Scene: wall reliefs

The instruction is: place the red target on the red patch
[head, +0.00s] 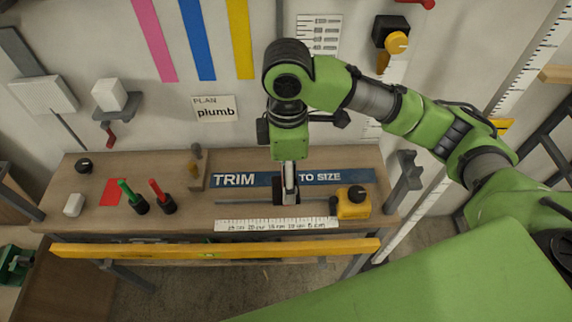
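A small red piece (109,137) shows below the grey wall bracket. I cannot tell which red thing is the target. My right gripper (288,197) points down over the bench's middle, in front of the blue strip, well right of the patch. Its fingers are seen nearly end on, so their opening is unclear. My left gripper is not in view.
The bench top (235,215) also holds a lettered blue strip (345,177), a white ruler (275,224), a yellow tool (353,203), a white block (74,204) and a black knob (84,166). A yellow level (215,250) runs along the front edge.

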